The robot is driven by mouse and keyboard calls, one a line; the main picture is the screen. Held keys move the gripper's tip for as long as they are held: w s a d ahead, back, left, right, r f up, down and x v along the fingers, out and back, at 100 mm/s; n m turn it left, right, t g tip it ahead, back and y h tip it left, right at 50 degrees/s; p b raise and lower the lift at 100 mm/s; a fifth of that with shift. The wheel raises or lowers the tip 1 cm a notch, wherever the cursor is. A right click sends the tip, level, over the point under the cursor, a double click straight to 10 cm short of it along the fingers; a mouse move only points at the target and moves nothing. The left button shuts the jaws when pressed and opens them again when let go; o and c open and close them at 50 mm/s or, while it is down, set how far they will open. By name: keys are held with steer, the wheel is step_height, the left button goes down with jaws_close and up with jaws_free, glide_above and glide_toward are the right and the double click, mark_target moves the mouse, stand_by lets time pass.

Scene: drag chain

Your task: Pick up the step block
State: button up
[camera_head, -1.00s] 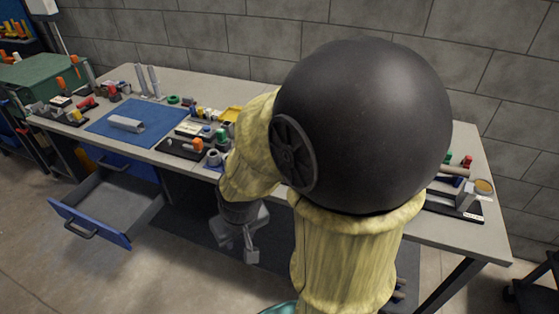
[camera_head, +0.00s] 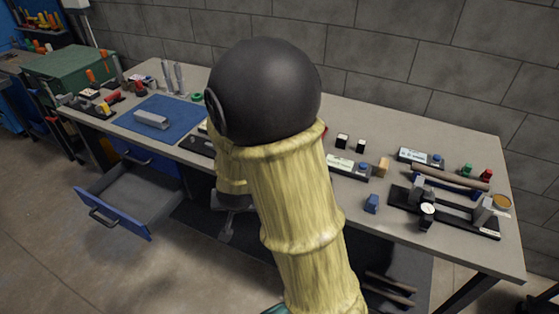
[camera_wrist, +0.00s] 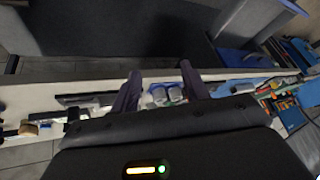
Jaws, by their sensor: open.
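I cannot tell for sure which item is the step block. A long pale grey block (camera_head: 151,119) lies on the blue mat (camera_head: 185,116) at the left of the bench. A small blue block (camera_head: 372,204) and a small tan block (camera_head: 383,166) stand on the right half. My gripper (camera_head: 227,229) hangs in front of the bench's front edge, partly hidden by my arm. In the wrist view my gripper (camera_wrist: 160,68) is open, its two dark fingers apart. Small grey and blue parts on the bench show behind and between the fingers, with nothing held.
An open blue drawer (camera_head: 128,205) juts out below the bench at the left. A dial gauge fixture (camera_head: 445,212) stands at the right end. Two upright grey posts (camera_head: 172,76) stand behind the mat. My arm hides the bench's middle.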

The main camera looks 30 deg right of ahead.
steer(key=w+d+r+m+t+h+p, duration=0.2)
steer(key=w+d+m+h, duration=0.3)
steer(key=h, duration=0.5)
steer(key=shift+d+m+p, duration=0.3)
steer(key=shift+d+p, duration=0.45)
steer(key=shift+d, duration=0.1)
steer(key=shift+w+d+f, duration=0.1)
steer(key=shift+w, duration=0.05)
steer(key=p+x, duration=0.2)
steer(key=x, duration=0.9)
steer(key=shift+w+d+f, duration=0.1)
steer(key=shift+w+d, duration=0.05)
steer(key=shift+d, duration=0.05)
steer(key=shift+w+d+f, duration=0.1)
steer(key=shift+f, duration=0.05)
steer(key=shift+d, duration=0.1)
steer(key=p+x, duration=0.2)
steer(key=x, duration=0.3)
steer(key=shift+d+f, duration=0.15)
steer(key=shift+f, duration=0.05)
